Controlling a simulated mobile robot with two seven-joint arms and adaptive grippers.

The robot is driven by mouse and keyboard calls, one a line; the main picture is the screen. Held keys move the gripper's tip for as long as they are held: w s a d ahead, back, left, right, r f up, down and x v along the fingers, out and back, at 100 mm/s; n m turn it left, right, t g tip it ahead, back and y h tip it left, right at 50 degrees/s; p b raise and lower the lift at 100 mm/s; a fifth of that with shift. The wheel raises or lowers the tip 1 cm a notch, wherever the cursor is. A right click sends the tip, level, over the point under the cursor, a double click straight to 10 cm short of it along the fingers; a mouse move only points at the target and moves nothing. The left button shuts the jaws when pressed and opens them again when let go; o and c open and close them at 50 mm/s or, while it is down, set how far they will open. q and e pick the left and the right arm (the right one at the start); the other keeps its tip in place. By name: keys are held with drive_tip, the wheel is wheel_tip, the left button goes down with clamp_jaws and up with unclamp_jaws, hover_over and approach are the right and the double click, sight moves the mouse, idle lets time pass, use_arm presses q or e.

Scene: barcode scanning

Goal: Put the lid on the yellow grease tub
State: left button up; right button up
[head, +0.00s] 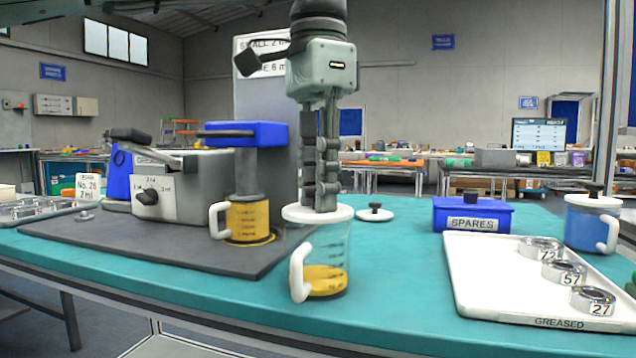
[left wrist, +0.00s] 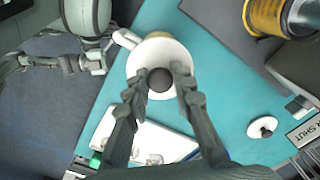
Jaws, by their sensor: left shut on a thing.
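A clear tub (head: 325,281) with a white handle and a little yellow grease at the bottom stands near the front edge of the table. My left gripper (head: 320,203) points down over it, shut on the black knob of a white lid (head: 318,214). The lid is level at the tub's rim; I cannot tell whether it touches. In the left wrist view the lid (left wrist: 148,58) sits between the fingers of the left gripper (left wrist: 163,80) and hides most of the tub. My right gripper (left wrist: 95,62) shows small at the left there, its opening unclear.
A fuller yellow tub (head: 248,220) stands under the grey machine (head: 185,180) on a dark mat. A small white lid (head: 375,214) lies behind the front tub. A blue SPARES box (head: 473,215), a white tray (head: 490,285) with rings and a lidded blue tub (head: 592,222) stand right.

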use_arm(q)
drive_tip(key=shift+f+b, duration=0.55)
drive_tip(key=shift+b, duration=0.05)
idle(0.9)
drive_tip(key=o, duration=1)
drive_tip(key=shift+o, duration=0.5)
drive_tip(key=o, duration=0.4)
wheel_tip(320, 180, up, 6)
drive_tip(key=p, duration=0.5)
